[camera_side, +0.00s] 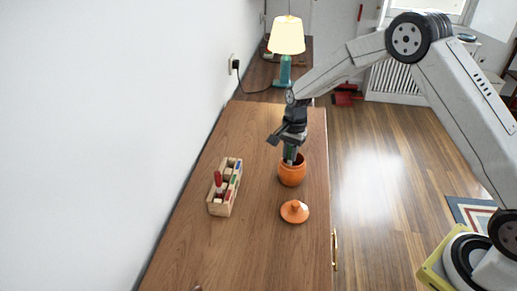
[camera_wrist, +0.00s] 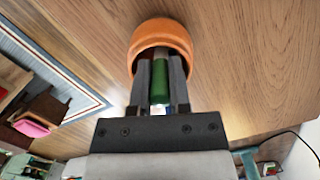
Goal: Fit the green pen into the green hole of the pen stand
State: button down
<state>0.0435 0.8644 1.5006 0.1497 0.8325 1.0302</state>
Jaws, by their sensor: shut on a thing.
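My gripper (camera_side: 291,157) points down over the mouth of an orange pot (camera_side: 292,175). In the wrist view my gripper (camera_wrist: 160,64) is shut on the green pen (camera_wrist: 159,88), which lies between the two fingers. The fingertips and the pen's far end reach to the mouth of the pot (camera_wrist: 150,32); how deep they go is hard to tell.
An orange lid (camera_side: 294,212) with a knob lies on the wooden table (camera_side: 265,250) in front of the pot. A lamp (camera_side: 286,40) stands behind on another surface. The white wall runs along the table's left. The table between stand and pot is clear.

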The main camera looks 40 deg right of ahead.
notch_tip(320, 180, up, 18)
jog(key=shift+f, duration=0.2)
dwell(0.4)
jog(key=shift+a, duration=0.1)
dwell(0.4)
jog(key=m+t, duration=0.1)
jog(key=m, duration=0.8)
send_over(226, 185)
jog(key=w+d, duration=0.1)
jog(key=w, duration=0.2)
notch_tip(226, 185, down, 10)
jog(key=r, duration=0.1)
notch_tip(226, 185, down, 8)
jog(key=shift+s+f, duration=0.2)
jog(key=shift+f, duration=0.15)
jog(key=c, duration=0.6)
grip_release()
